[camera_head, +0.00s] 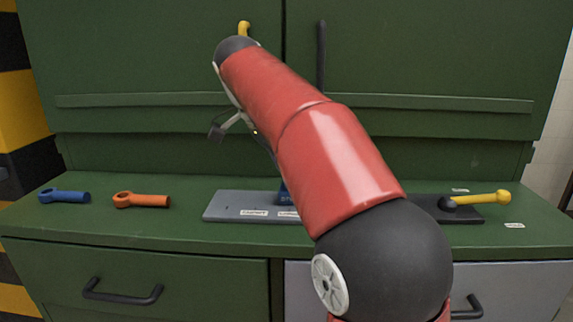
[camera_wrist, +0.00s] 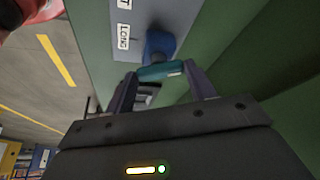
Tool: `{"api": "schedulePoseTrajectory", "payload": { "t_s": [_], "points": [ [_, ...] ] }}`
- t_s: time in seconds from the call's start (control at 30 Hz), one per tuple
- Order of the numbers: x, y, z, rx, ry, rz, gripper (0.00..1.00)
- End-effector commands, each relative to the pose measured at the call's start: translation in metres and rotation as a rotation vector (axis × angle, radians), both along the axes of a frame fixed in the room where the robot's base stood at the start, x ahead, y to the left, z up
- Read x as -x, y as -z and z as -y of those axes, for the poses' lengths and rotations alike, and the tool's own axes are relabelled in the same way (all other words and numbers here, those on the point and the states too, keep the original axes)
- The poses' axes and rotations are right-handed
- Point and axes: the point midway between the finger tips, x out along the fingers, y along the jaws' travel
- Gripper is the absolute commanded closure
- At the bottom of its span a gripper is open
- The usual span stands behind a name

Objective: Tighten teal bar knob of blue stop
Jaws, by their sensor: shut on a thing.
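The teal bar knob (camera_wrist: 160,71) is in the wrist view, lying crosswise in front of the blue stop (camera_wrist: 160,44). My gripper (camera_wrist: 161,74) is shut on the teal bar, one finger at each end of it. In the head view my red arm covers most of the blue stop (camera_head: 283,190), and the teal bar cannot be made out there. The stop is at a grey plate (camera_head: 228,208) with white labels; the plate shows in the wrist view too (camera_wrist: 150,14), where one label reads "LONG".
A blue handle (camera_head: 64,196) and an orange handle (camera_head: 141,200) lie on the green bench top (camera_head: 100,222) at the left. A yellow lever (camera_head: 482,199) on a dark plate (camera_head: 470,213) is at the right. Green cabinet doors (camera_head: 150,60) stand behind.

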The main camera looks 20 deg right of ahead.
Motion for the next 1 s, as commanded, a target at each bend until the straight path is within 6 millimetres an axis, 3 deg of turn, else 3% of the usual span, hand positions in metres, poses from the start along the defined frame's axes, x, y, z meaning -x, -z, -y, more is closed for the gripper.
{"api": "schedulePoseTrajectory", "payload": {
  "t_s": [0.5,1.0],
  "points": [
    [-0.0044,-0.0005,0.0,-0.001,0.355,0.005,0.68],
    [-0.0052,-0.0006,0.0005,-0.002,0.432,0.006,0.68]
  ]
}}
